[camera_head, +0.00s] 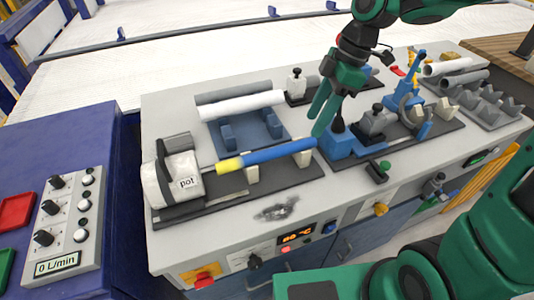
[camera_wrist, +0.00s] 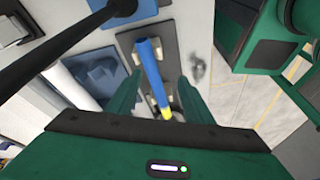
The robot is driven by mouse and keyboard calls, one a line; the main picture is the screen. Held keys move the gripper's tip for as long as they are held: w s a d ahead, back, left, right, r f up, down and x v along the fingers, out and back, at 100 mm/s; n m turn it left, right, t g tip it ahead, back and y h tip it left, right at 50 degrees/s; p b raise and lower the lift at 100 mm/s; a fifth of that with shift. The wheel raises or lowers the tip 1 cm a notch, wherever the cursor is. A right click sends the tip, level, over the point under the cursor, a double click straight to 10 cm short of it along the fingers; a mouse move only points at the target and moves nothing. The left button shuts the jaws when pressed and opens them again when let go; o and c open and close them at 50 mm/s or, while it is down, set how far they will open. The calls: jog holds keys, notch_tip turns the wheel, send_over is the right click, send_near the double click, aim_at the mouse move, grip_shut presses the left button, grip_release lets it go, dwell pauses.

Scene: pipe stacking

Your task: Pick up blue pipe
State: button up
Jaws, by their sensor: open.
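The blue pipe (camera_head: 270,154) has a yellow left end and lies across small cream supports on a dark base plate on the workbench. In the wrist view, the blue pipe (camera_wrist: 152,66) runs between my two fingers in the picture, its yellow end toward the gripper body. My gripper (camera_head: 322,112) is green and appears near the pipe's right end in the head view. Its fingers also show in the wrist view (camera_wrist: 155,88), spread apart with nothing held. The height gap between fingers and pipe is hard to tell.
A blue clamp fixture (camera_head: 340,140) stands close on the right. The bench front strip is mostly clear.

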aim_at(271, 150)
jog(key=a+n, duration=0.1)
jog(key=a, duration=0.1)
jog(key=a+n, duration=0.1)
jog(key=a, duration=0.1)
jog(key=w+a+n, duration=0.1)
jog(key=a+n, duration=0.1)
jog(key=shift+f+g+y, duration=0.3)
jog(key=x, duration=0.4)
jog(key=shift+s+a+f, duration=0.1)
jog(key=shift+a+f, duration=0.05)
jog(key=shift+a, duration=0.15)
jog(key=shift+a+x, duration=0.15)
jog(key=shift+x, duration=1.35)
jog(key=shift+a+x, duration=0.15)
jog(key=shift+x, duration=1.3)
jog(key=c, duration=1.2)
